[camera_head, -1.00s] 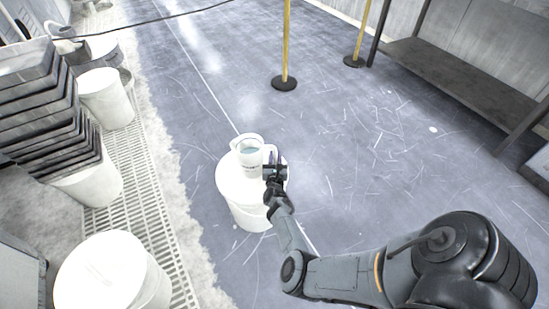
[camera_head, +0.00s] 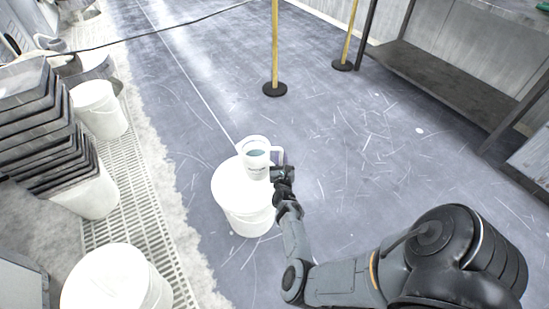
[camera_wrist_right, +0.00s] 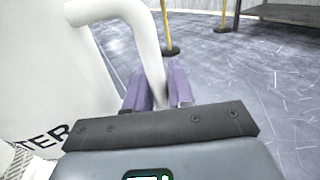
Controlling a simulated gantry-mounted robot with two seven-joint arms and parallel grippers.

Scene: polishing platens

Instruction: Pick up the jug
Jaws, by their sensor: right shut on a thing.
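The white jug (camera_head: 255,158) is above the lidded white bucket (camera_head: 228,185) in the middle of the head view, with bluish liquid or interior showing at its mouth. Its handle is on the right side. My right gripper (camera_head: 278,172) is shut on that handle. In the right wrist view the jug's handle (camera_wrist_right: 148,50) runs down between the two purplish fingers (camera_wrist_right: 158,88), and part of the jug's body (camera_wrist_right: 50,75) with dark lettering fills the left. I cannot tell whether the jug's base touches the lid. My left gripper is not in view.
White buckets (camera_head: 115,280) and a stack of dark trays (camera_head: 40,125) stand at the left, beside a floor grate (camera_head: 140,215). Yellow posts (camera_head: 274,50) on black bases stand behind. A dark bench (camera_head: 450,85) is at the right. Scratched open floor lies between.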

